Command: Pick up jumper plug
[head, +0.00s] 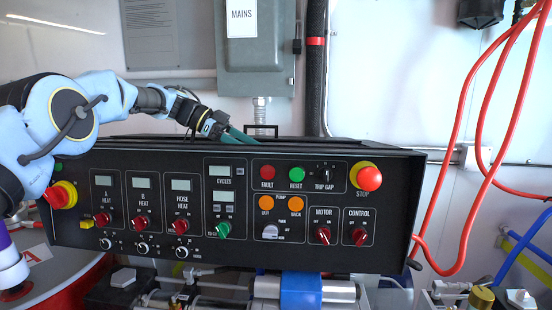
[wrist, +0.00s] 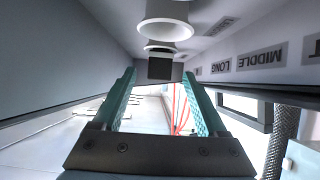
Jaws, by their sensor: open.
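My gripper (head: 238,136) reaches behind the top edge of the black control panel in the head view, and its teal fingertips are partly hidden there. In the wrist view the two teal fingers of my gripper (wrist: 159,74) stand apart with nothing clasped. A small dark block (wrist: 160,69), which may be the jumper plug, appears between the fingertips, ahead of them or level with them; I cannot tell which. It sits in line with two white round sockets (wrist: 165,29) on a grey surface. No jumper plug can be made out in the head view.
The black control panel (head: 330,262) with knobs and buttons fills the middle. A grey MAINS box (head: 255,62) hangs on the wall behind. Red hoses (head: 478,110) hang at the right. In the wrist view, grey walls flank the fingers, and a labelled strip (wrist: 245,62) reads LONG and MIDDLE.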

